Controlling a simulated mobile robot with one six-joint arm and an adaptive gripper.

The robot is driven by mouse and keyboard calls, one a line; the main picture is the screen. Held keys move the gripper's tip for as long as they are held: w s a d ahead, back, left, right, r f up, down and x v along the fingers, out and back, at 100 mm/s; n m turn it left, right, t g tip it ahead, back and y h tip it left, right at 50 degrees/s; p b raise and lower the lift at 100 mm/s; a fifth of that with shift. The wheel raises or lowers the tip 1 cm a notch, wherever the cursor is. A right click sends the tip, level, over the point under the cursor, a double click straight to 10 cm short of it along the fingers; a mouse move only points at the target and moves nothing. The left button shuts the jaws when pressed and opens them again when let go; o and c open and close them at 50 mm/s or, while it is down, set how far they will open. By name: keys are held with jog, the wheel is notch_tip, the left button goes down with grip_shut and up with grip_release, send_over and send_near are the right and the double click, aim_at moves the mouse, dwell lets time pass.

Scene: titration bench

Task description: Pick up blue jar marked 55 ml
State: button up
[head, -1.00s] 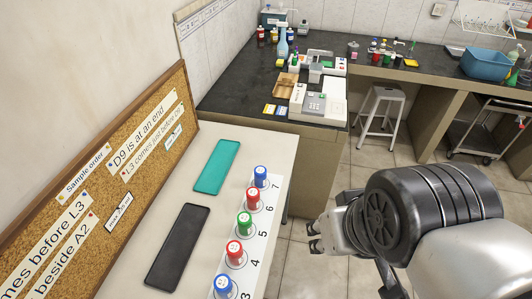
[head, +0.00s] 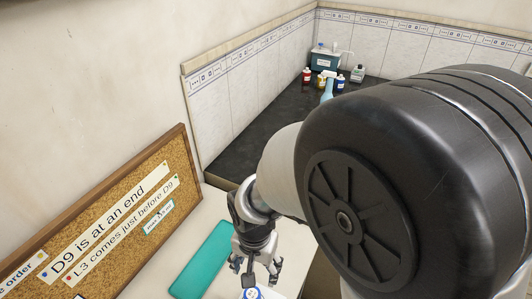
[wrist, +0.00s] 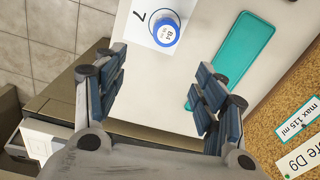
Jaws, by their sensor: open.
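A blue-rimmed jar with a white top (wrist: 165,32) stands on a white strip beside a printed 7 in the wrist view. Its top carries small print that I cannot read for certain. In the head view the jar (head: 252,294) shows only partly at the bottom edge, below my gripper. My gripper (head: 260,272) is open and empty. In the wrist view its two fingers (wrist: 160,82) are spread wide, with the jar ahead of the gap between them and apart from both.
A teal flat pad (head: 203,262) lies on the white table, left of my gripper in the head view; it also shows in the wrist view (wrist: 232,55). A cork board (head: 105,225) with notes stands along the wall. Bottles (head: 322,80) stand on the dark bench behind.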

aim_at(252, 294)
jog(key=f+b, duration=0.1)
jog(key=f, duration=0.3)
jog(key=a+f+b, duration=0.1)
jog(key=f, duration=0.4)
jog(key=s+f+b, duration=0.1)
jog(key=f+b, duration=0.1)
jog(key=f, duration=0.3)
jog(key=shift+a+f, duration=0.15)
notch_tip(252, 294, down, 5)
jog(key=shift+s+a+f+b, duration=0.1)
jog(key=shift+b, duration=1.1)
jog(key=c, duration=1.2)
jog(key=shift+o, duration=0.2)
jog(key=shift+r, duration=0.2)
